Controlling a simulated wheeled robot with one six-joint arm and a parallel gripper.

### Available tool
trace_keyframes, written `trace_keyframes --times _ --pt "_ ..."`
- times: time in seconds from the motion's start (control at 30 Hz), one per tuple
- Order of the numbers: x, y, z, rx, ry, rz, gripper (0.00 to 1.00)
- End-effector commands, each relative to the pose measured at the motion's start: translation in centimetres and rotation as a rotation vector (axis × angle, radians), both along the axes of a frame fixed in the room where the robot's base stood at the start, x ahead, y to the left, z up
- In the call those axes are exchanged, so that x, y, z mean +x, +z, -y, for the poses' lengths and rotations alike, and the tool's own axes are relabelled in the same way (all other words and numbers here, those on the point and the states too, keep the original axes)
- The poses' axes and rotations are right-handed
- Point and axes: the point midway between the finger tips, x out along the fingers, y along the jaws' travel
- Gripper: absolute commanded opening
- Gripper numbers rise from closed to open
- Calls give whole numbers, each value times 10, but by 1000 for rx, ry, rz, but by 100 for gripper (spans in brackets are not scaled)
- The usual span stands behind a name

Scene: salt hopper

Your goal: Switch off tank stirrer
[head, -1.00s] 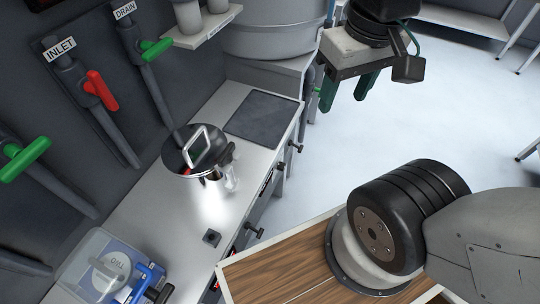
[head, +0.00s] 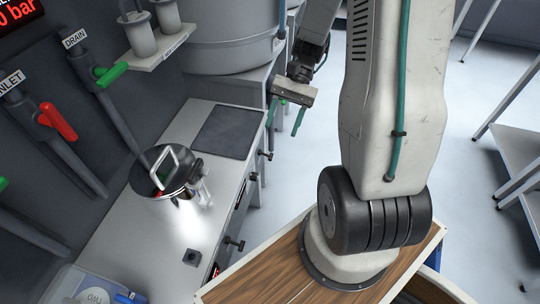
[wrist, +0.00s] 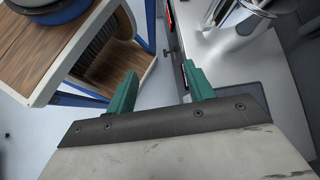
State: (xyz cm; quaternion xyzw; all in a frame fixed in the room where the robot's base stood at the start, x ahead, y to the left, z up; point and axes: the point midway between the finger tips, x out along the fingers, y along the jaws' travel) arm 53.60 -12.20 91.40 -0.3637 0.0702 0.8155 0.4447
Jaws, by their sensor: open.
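A large round grey tank (head: 228,45) stands at the back, beyond the counter; no stirrer can be made out on it. The counter front carries black knobs (head: 235,243) and small red-lit panels (head: 241,194), too small to read; I cannot tell which belongs to the stirrer. My gripper (head: 286,117) is open and empty, beside the counter's far front edge, with its green fingers pointing down. In the wrist view its fingers (wrist: 159,72) are apart, with the right one overlapping the counter front and hiding part of it.
A shiny steel pot (head: 163,182) with a handled lid stands on the counter (head: 130,245), near a dark flat plate (head: 228,131). Red (head: 58,121) and green (head: 112,74) valve handles are on the left wall.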

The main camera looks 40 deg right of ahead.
Motion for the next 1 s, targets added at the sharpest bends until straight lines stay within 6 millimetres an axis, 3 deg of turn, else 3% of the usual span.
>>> trace_keyframes --times 0.03,0.3,0.8,0.9,1.0 --pt "5 -19 7 50 -63 -38 53" --pt "30 -111 35 298 -404 -167 53" --pt "54 -312 80 713 -1121 -263 53" --pt "63 -340 93 764 -1248 -233 53" --pt "78 -355 112 799 -1350 -176 53"
